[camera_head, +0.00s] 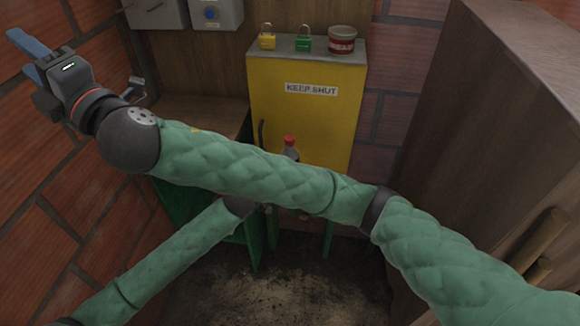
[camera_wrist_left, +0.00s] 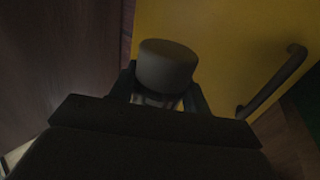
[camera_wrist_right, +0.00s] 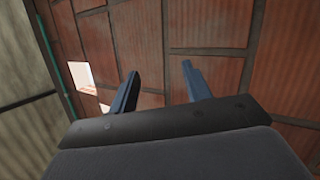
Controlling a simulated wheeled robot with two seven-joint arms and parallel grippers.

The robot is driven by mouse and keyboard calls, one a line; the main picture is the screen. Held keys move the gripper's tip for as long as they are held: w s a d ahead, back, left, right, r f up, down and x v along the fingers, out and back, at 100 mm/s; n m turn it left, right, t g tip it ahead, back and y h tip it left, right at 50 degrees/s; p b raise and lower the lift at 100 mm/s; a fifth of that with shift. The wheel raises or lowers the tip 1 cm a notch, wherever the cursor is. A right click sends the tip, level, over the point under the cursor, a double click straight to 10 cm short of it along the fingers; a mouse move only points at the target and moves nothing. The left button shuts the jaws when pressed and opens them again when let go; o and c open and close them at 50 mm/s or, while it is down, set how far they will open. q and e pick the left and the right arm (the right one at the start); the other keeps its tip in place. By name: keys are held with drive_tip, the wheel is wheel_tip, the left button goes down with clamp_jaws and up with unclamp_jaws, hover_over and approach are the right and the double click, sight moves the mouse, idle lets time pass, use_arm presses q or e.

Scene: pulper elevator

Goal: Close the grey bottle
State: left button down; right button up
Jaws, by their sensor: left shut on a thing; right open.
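My left gripper (camera_wrist_left: 160,98) is shut on a dark grey round piece (camera_wrist_left: 166,65), with something pale below it between the fingers. I cannot tell whether this piece is a cap or part of a bottle. In the head view, a small bottle-like thing with a red top (camera_head: 289,141) and a greyish body (camera_head: 291,153) shows above my right forearm, in front of the yellow cabinet. Its lower part is hidden, and so is most of my left gripper. My right gripper (camera_head: 30,60) is open and empty at the upper left; its fingers (camera_wrist_right: 162,82) face the brick wall.
The yellow cabinet (camera_head: 312,120) has a dark handle (camera_head: 262,134). On it stand a yellow padlock (camera_head: 267,41), a green padlock (camera_head: 303,43) and a red-and-white tin (camera_head: 342,42). A brown wooden cabinet (camera_head: 490,110) stands at right. Brick walls (camera_head: 35,180) bound the left side. My right arm crosses the middle.

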drive_tip(key=w+d+f+m+t+h, duration=0.6)
drive_tip(key=w+d+f+m+h, duration=0.3)
drive_tip(key=w+d+f+m, duration=0.5)
drive_tip(key=w+d+f+m+g+h, duration=0.1)
drive_tip(key=d+f+m+h, duration=0.25)
drive_tip(key=d+f, duration=0.5)
drive_tip(key=d+f+m+g+h, duration=0.1)
drive_tip(key=d+f+m+h, duration=0.3)
drive_tip(key=f, duration=0.7)
drive_tip(key=s+d+f+m+g+h, duration=0.1)
drive_tip(key=s+d+f+m+g, duration=0.15)
drive_tip(key=s+d+f, duration=0.55)
drive_tip(key=s+d+f+m+g+h, duration=0.1)
drive_tip(key=s+d+f+m+g, duration=0.2)
drive_tip(key=d+f, duration=0.5)
drive_tip(key=s+d+f+m+g+h, duration=0.1)
drive_tip(key=s+d+f+g, duration=0.1)
drive_tip(key=s+d+f, duration=0.7)
drive_tip(key=s+d+f+m+g, duration=0.2)
drive_tip(key=s+d+f+g, duration=0.1)
drive_tip(key=s+f, duration=0.4)
drive_tip(key=shift+s+d+h, duration=0.45)
drive_tip(key=shift+s, duration=0.75)
drive_tip(key=shift+g, duration=0.25)
